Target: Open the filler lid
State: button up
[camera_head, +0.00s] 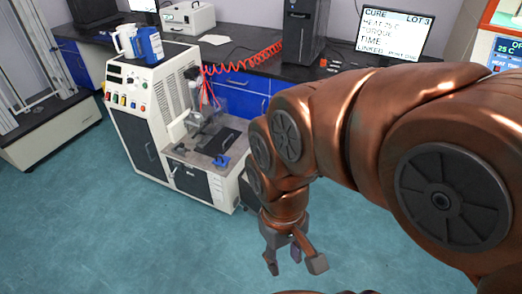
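I cannot pick out a filler lid for certain in the head view. A white bench machine (125,82) with a control panel and coloured buttons stands left of centre. A blue container (149,45) and a white jug (125,40) stand on top of it; the state of their tops is too small to tell. A small blue part (221,160) lies on the machine's low front deck. My gripper (295,264) hangs at lower centre, pointing down over the floor. Its fingers are spread and nothing shows between them. It is to the right of the machine and nearer the camera.
A dark bench with blue cabinets (240,101) runs behind. It bears a black computer tower (300,30), a monitor (396,30) and a coiled red hose (245,64). A framed white machine (45,130) stands at far left. My arm hides much of the right side. The teal floor is clear at lower left.

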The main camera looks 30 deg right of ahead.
aim_at(221, 157)
jog(key=z, duration=1.5)
jog(key=i, duration=0.5)
jog(key=u, duration=2.75)
